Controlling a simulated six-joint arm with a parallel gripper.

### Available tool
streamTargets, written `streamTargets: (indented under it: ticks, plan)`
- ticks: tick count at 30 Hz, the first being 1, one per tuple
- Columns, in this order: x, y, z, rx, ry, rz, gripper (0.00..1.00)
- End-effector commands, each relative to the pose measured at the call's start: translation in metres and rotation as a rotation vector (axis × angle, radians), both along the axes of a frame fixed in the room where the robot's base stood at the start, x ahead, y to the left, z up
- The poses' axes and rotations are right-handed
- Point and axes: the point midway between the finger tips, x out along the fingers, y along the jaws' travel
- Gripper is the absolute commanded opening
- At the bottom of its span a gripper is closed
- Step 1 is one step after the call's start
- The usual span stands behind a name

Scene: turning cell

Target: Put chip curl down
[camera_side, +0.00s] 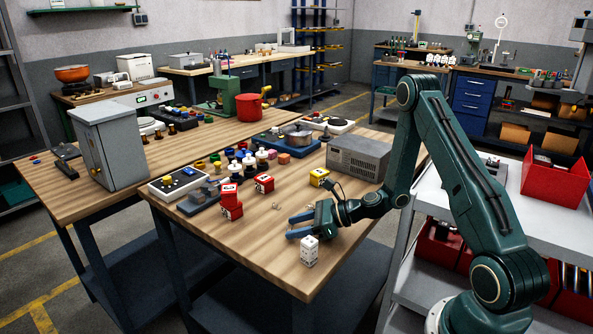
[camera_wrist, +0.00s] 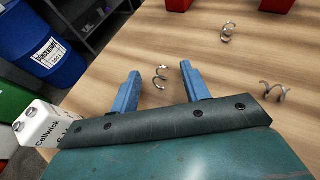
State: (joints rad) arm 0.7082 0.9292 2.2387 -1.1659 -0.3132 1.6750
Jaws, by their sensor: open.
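My gripper (camera_side: 290,227) is low over the near part of the wooden table. In the wrist view its two blue fingers (camera_wrist: 160,72) stand wide apart. One silver chip curl (camera_wrist: 161,78) lies in the gap between the fingers, apart from both as far as I can tell. A second chip curl (camera_wrist: 228,32) lies farther out on the wood, and a third chip curl (camera_wrist: 272,92) lies to the right of the right finger. In the side view the curls are tiny and hard to make out near the gripper.
A white lettered box (camera_side: 310,251) stands close to my gripper; it also shows at the wrist view's left (camera_wrist: 40,122). Red boxes (camera_side: 231,203), a yellow block (camera_side: 319,177) and a grey metal case (camera_side: 358,157) stand farther back. Bare wood surrounds the curls.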

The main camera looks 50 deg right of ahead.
Motion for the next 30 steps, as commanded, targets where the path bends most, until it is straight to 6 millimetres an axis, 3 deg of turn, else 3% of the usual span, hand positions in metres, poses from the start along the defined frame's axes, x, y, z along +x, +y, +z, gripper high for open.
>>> streamTargets:
  ticks: [7, 15, 30]
  plan:
    - [-0.0003, -0.0001, 0.0000, 0.000, 0.000, 0.000, 0.46]
    - [-0.0004, -0.0001, 0.0001, 0.000, 0.000, 0.000, 0.00]
    - [-0.0003, -0.0002, 0.0019, -0.001, 0.000, 0.000, 0.00]
